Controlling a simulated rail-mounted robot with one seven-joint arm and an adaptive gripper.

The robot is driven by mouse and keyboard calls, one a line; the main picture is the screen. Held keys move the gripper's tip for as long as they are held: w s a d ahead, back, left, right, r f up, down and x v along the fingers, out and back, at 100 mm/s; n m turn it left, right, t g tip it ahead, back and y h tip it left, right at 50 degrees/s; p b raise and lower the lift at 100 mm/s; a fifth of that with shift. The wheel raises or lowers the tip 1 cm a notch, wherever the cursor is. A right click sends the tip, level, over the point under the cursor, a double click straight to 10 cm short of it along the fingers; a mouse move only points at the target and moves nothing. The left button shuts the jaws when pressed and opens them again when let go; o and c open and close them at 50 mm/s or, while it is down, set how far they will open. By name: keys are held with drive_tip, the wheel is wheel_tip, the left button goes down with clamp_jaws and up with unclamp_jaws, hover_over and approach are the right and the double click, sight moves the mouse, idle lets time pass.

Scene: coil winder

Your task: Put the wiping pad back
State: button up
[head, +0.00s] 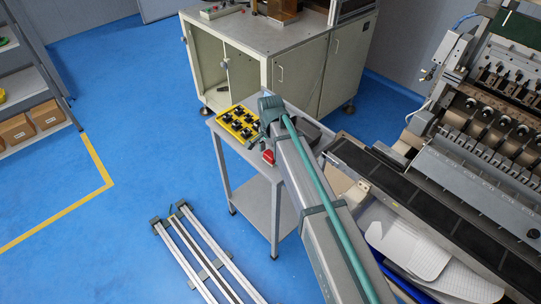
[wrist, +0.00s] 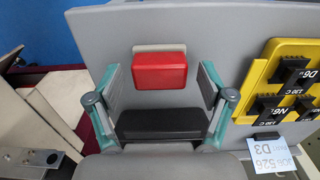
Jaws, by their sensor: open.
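A red block (wrist: 160,71), which looks like the wiping pad, lies on the grey tabletop (wrist: 215,35) with a pale grey strip showing along its far side. In the head view the red block (head: 268,157) is small and near the table's front edge, partly hidden by my arm. My gripper (wrist: 158,82) is open, its two fingers on either side of the block's near part with gaps to both sides. No contact shows. A black piece between the finger bases seems to be part of my gripper. I cannot tell the height above the table.
A yellow tray (head: 238,122) with several black labelled parts stands beside the block, close to my right finger in the wrist view. A blue-white label (wrist: 274,153) reads 526 D3. The winding machine (head: 490,130) is at right, a cabinet (head: 295,75) behind, rails (head: 205,250) on the floor.

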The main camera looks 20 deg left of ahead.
sight(270, 154)
wheel_tip(270, 154, up, 11)
drive_tip(key=b, duration=0.3)
drive_tip(key=shift+r, duration=0.15)
idle(0.5)
